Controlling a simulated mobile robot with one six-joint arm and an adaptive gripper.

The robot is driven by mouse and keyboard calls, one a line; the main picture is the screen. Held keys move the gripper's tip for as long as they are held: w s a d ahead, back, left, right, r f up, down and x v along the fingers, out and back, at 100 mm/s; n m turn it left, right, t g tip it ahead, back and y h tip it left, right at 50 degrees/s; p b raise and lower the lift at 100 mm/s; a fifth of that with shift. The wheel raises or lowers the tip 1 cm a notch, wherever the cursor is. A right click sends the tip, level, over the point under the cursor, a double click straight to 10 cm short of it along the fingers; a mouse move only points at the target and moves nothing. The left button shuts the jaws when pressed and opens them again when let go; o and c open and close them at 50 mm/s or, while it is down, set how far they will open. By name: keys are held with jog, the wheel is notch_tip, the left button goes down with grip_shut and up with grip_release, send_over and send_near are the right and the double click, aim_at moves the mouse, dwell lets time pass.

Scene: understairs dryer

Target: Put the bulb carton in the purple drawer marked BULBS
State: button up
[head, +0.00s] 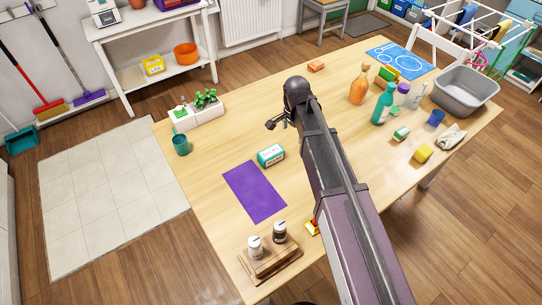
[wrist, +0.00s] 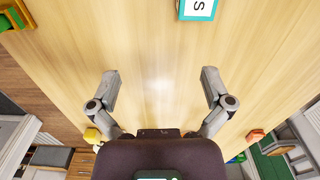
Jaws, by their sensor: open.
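A small teal-and-white carton (head: 271,155) with a label sits on the wooden table, by the purple mat; its lettering is too small to read. A teal-edged white box also shows at the top edge of the wrist view (wrist: 198,9), cut off, with one letter like an S. I cannot be sure it is the bulb carton. My gripper (head: 278,123) is above the table, beyond the carton in the head view. In the wrist view my gripper (wrist: 160,78) is open, with only bare wood between its fingers. I cannot make out a purple drawer marked BULBS.
A purple mat (head: 254,191) lies on the table (head: 215,150). A white planter (head: 197,115) and teal mug (head: 181,144) stand left. A wooden holder with two shakers (head: 271,262) is in front. Bottles (head: 383,104) and a grey basin (head: 467,90) crowd the right.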

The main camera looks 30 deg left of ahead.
send_over(271, 152)
jog(key=shift+w+a+m, duration=0.1)
jog(key=shift+a+m, duration=0.05)
jog(key=shift+m, duration=0.15)
jog(key=shift+f, duration=0.1)
notch_tip(271, 152, down, 8)
jog(key=b, duration=0.8)
jog(key=shift+f+b, duration=0.2)
jog(key=shift+b, duration=0.1)
dwell(0.4)
jog(key=shift+f+b, duration=2.6)
jog(key=c, duration=1.2)
